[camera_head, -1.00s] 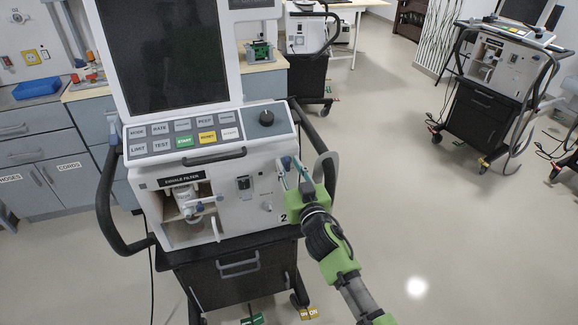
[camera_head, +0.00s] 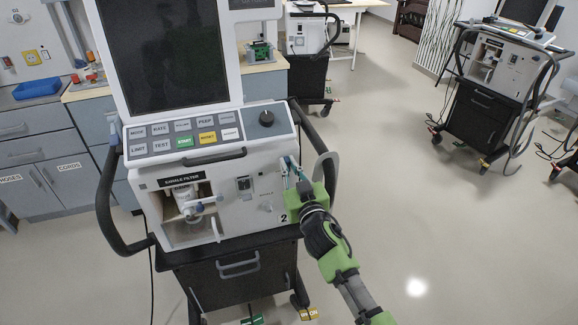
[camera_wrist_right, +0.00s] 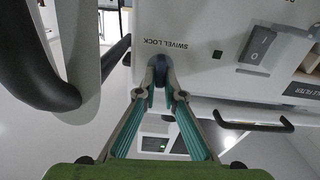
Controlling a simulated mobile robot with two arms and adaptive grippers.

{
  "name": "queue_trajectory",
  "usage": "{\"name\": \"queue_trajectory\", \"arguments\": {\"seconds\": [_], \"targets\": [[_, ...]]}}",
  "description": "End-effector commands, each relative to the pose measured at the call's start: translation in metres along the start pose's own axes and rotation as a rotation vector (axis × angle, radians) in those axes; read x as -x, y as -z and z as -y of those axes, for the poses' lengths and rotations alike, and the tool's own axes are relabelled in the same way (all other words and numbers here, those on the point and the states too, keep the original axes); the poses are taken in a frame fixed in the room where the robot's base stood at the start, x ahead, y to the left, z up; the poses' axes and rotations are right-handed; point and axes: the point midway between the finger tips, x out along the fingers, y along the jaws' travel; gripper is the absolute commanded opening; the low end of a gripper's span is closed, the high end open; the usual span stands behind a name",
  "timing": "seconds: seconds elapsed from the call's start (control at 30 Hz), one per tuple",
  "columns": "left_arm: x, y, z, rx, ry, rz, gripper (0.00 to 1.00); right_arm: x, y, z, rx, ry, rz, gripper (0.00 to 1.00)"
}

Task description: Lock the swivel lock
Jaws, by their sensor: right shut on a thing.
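The swivel lock (camera_wrist_right: 157,70) is a small dark blue knob on the white front panel of the ventilator (camera_head: 190,120), beside the printed words SWIVEL LOCK. My right gripper (camera_wrist_right: 160,78) has its two fingertips closed around the knob, one on each side. In the head view my right gripper (camera_head: 291,168) reaches the right side of the panel, above the number 2, and hides the knob. Which way the lock is turned cannot be told. My left gripper is not in view.
A rocker switch (camera_wrist_right: 262,45) is on the same panel. A black handle (camera_head: 320,135) curves along the ventilator's right side, close to my right gripper. A cart with drawers (camera_head: 237,270) is below. Another ventilator (camera_head: 500,65) stands back right, with open floor between.

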Motion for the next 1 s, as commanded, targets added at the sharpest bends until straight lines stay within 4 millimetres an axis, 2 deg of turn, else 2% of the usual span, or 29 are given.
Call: {"name": "queue_trajectory", "arguments": {"seconds": [0.27,1.0], "targets": [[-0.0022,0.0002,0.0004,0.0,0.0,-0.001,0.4,0.0001,-0.0011,0.0024,0.202,0.0,0.001,0.0],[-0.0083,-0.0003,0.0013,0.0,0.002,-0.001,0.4,0.0003,-0.0056,0.0084,0.907,0.002,0.002,0.0]]}}
